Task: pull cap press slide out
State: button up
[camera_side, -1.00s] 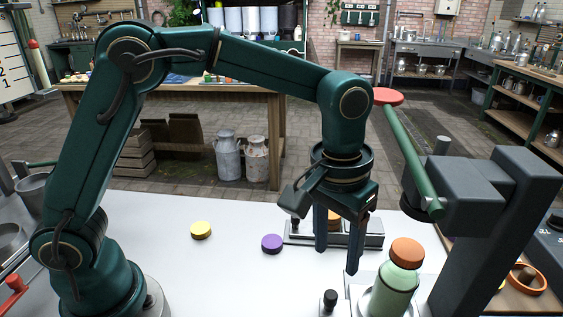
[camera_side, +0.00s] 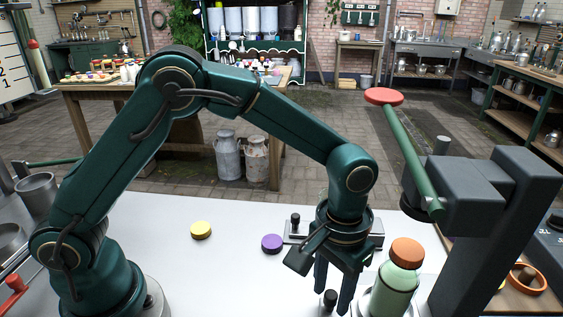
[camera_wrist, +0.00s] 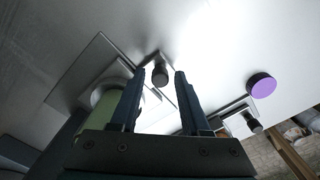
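A dark knob (camera_side: 330,297) stands on the near edge of the press slide's metal plate. In the wrist view the knob (camera_wrist: 160,75) shows between my two fingertips. My gripper (camera_side: 333,303) is open, its fingers pointing down at the knob with a gap on each side; contact cannot be seen. A green bottle (camera_side: 393,290) with an orange cap (camera_side: 406,252) stands upright on the slide plate (camera_wrist: 82,68), under the press (camera_side: 455,190). The press has a green lever (camera_side: 412,150) with a red end, which is raised.
A second metal fixture with a dark knob (camera_side: 295,222) lies behind my gripper. A purple cap (camera_side: 272,244) and a yellow cap (camera_side: 201,230) lie on the white table (camera_side: 200,275). The table left of my gripper is otherwise clear.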

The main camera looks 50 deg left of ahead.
grip_shut()
dwell(1.2)
